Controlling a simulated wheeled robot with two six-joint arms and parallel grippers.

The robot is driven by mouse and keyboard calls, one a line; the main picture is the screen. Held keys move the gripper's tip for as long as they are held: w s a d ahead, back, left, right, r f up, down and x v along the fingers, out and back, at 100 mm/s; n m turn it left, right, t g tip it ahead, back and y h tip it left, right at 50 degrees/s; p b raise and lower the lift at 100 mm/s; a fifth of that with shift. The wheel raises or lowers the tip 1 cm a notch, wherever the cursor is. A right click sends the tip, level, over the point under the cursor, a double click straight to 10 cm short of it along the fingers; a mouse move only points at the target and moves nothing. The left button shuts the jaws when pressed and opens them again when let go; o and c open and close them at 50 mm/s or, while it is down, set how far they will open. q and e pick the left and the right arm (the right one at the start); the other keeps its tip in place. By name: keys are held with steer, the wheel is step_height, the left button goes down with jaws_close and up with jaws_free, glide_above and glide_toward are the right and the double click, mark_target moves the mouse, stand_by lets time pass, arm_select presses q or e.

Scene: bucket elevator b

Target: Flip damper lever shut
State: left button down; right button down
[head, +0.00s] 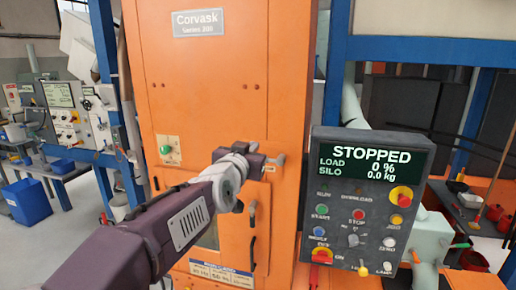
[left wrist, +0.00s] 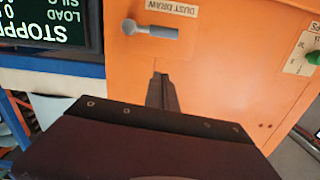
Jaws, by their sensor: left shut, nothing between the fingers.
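The damper lever is a short grey lever (left wrist: 152,30) on the orange machine front, beside an upside-down "DUST DRAW" label (left wrist: 172,12) in the left wrist view. In that view its round end is at the left and its handle points right, nearly level. In the head view the lever (head: 281,159) shows just past my gripper's tip, partly hidden. My left gripper (head: 268,160) is shut and empty in front of the panel. In the left wrist view its dark fingers (left wrist: 161,92) are together, with a visible gap in the picture between them and the lever. My right gripper is in neither view.
A control box (head: 366,195) reading "STOPPED", load 0 %, silo 0.0 kg, stands right of the lever. A dark door handle (head: 252,236) is below my gripper. A green button (head: 166,150) is on the machine's left. Blue posts frame the machine.

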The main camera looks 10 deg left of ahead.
arm_select(q)
steer(key=shift+s+a, duration=0.15)
steer(key=shift+s, duration=2.8)
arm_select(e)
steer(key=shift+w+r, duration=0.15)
